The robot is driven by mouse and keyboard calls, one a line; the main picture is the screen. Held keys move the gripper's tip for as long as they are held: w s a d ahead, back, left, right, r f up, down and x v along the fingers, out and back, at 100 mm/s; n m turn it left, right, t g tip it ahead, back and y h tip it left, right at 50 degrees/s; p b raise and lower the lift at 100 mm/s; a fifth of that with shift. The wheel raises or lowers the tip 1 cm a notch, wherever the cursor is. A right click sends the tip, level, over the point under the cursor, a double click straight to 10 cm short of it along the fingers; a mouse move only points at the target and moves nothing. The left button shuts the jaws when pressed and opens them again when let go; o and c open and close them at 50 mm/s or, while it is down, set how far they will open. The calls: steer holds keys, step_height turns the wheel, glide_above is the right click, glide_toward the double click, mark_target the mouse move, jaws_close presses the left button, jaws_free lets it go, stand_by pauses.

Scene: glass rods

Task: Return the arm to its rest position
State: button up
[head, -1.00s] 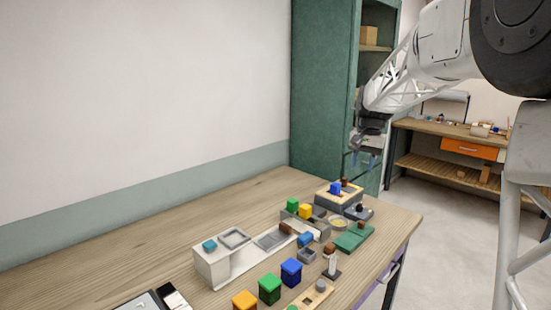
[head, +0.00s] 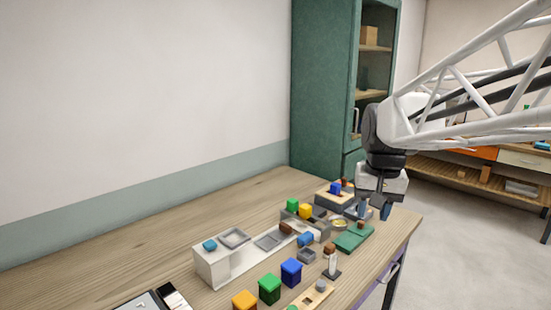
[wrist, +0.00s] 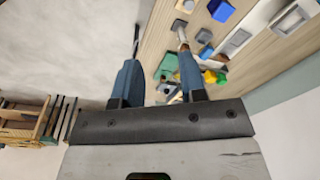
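My gripper (head: 374,211) hangs over the right end of the wooden table in the head view, with its blue fingers pointing down. In the wrist view the two blue fingers (wrist: 160,75) stand apart with nothing held between them. The gripper is open and empty. It appears above and beside the green block-like base (head: 354,237) near the table's right edge; the exact height cannot be told. My arm reaches in from the upper right.
The wooden table (head: 130,250) carries a long white fixture (head: 212,271), a blue block (head: 291,272), a green block (head: 269,289) and several small parts. A green cabinet (head: 322,90) stands behind. A workbench (head: 478,185) is at the right. Floor lies open between.

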steer(key=s+a+f+n, duration=0.1)
steer(key=s+f, duration=0.3)
steer(key=s, duration=0.6)
steer(key=s+a+f+n+t, duration=0.1)
steer(key=s+f, duration=0.4)
steer(key=s, duration=0.5)
steer(key=shift+s+h, duration=0.3)
steer(key=shift+s, duration=0.1)
